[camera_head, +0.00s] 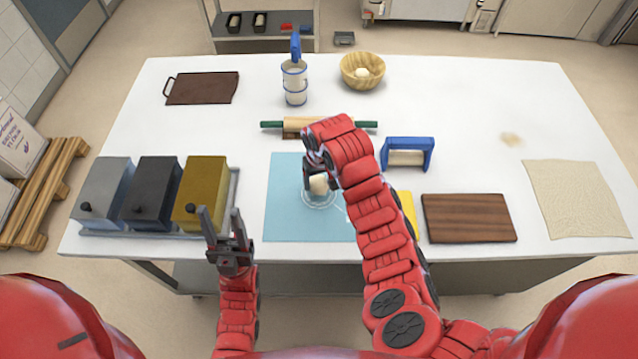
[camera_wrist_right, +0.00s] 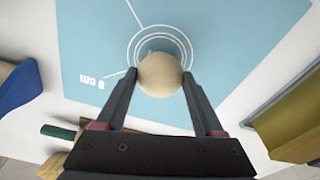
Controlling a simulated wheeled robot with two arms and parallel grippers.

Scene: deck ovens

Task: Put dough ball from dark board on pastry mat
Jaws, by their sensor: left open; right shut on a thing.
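The dough ball (camera_head: 319,184) is pale and round, and it is between the fingers of my right gripper (camera_head: 314,180), which is shut on it. In the right wrist view the dough ball (camera_wrist_right: 160,74) sits between both fingertips, over the printed circles of the mat. The pastry mat (camera_head: 283,215) is light blue and lies on the white table. I cannot tell whether the ball touches the mat. The dark board (camera_head: 468,218) lies to the right of the mat, and its top is bare. My left gripper (camera_head: 222,222) is open and empty at the table's front edge, left of the mat.
Grey, black and gold lidded boxes (camera_head: 150,192) stand on a tray at left. A rolling pin (camera_head: 305,124) lies behind the mat. A blue-framed roller (camera_head: 408,155) stands to its right. A cloth (camera_head: 578,200) lies far right. A wooden bowl (camera_head: 361,72) stands at the back.

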